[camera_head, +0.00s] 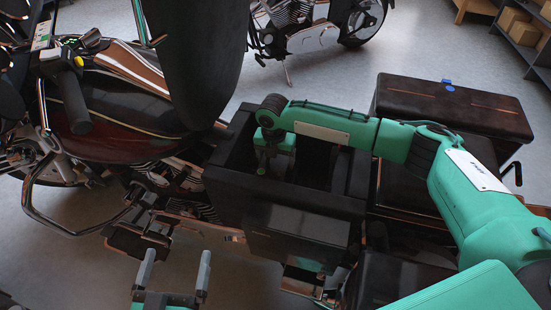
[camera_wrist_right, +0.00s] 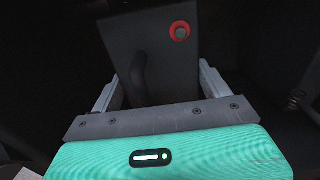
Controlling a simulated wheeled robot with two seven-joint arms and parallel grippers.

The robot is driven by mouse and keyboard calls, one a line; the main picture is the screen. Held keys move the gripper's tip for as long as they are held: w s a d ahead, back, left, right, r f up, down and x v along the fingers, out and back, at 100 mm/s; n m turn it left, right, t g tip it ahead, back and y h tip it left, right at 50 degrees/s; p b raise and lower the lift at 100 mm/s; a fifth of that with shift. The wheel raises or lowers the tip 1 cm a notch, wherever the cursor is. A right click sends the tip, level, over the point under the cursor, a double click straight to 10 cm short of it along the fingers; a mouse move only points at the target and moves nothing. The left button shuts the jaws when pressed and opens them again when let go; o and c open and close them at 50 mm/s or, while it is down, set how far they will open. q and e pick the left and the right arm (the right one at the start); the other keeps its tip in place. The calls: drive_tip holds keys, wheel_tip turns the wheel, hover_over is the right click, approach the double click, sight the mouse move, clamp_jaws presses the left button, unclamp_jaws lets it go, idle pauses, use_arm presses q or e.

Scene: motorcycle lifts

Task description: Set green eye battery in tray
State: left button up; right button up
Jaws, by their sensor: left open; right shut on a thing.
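The battery (camera_wrist_right: 150,65) is a dark grey box with a red ring and a dark handle-like strip on its face, seen in the right wrist view. My right gripper (camera_wrist_right: 155,90) is shut on it, with a pale finger on each side. In the head view my right gripper (camera_head: 268,165) reaches down into the dark open-topped tray (camera_head: 228,206) on the motorcycle. The battery is hard to make out there against the dark inside. I cannot tell whether it touches the tray floor. My left gripper (camera_head: 176,268) is open and empty at the bottom left.
The tray walls stand close around my right gripper. A tall dark panel (camera_head: 195,60) rises behind the tray's left side. The motorcycle tank (camera_head: 120,100) is at left, and a brown case (camera_head: 450,105) at right. Another motorcycle (camera_head: 310,30) stands behind.

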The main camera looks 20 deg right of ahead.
drive_tip(key=shift+f, duration=0.9)
idle(0.8)
